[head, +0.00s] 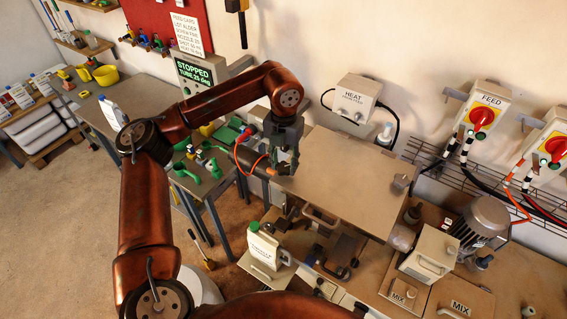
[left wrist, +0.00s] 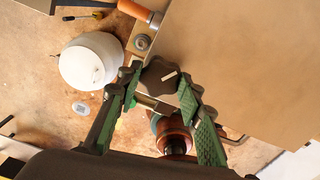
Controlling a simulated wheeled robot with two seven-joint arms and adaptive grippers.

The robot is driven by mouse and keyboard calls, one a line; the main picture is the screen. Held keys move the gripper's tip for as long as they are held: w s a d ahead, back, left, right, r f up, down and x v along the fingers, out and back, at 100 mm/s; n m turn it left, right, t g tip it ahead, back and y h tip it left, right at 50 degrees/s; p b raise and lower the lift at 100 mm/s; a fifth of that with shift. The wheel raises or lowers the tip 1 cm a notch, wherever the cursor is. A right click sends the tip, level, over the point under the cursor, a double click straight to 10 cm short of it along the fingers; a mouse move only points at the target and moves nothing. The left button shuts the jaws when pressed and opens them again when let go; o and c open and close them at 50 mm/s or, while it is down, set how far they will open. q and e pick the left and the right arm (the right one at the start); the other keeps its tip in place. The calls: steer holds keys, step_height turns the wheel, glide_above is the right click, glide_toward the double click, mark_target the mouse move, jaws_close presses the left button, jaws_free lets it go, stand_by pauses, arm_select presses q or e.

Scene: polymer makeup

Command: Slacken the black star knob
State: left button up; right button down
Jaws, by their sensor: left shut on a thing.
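The black star knob (left wrist: 158,76) shows in the left wrist view as a dark lobed disc with a short white mark on its face. My left gripper (left wrist: 157,85) has its two green-padded fingers on either side of the knob and is shut on it. In the head view my left gripper (head: 284,165) points down at the left edge of the grey-beige machine top; the knob is too covered there to make out. My right gripper is not in view.
The flat machine top (head: 345,185) lies right beside my left gripper. A white jug (head: 265,245) stands below it. A HEAT box (head: 354,98) and a FEED switch (head: 483,117) are on the wall. A screen (head: 195,72) reads STOPPED. A white round vessel (left wrist: 92,60) stands lower down.

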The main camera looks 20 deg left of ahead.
mark_target(284, 166)
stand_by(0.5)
arm_select(q)
steer(key=o, duration=1.1)
steer(key=shift+r, duration=0.1)
step_height(284, 166, up, 12)
steer(key=shift+f, duration=0.1)
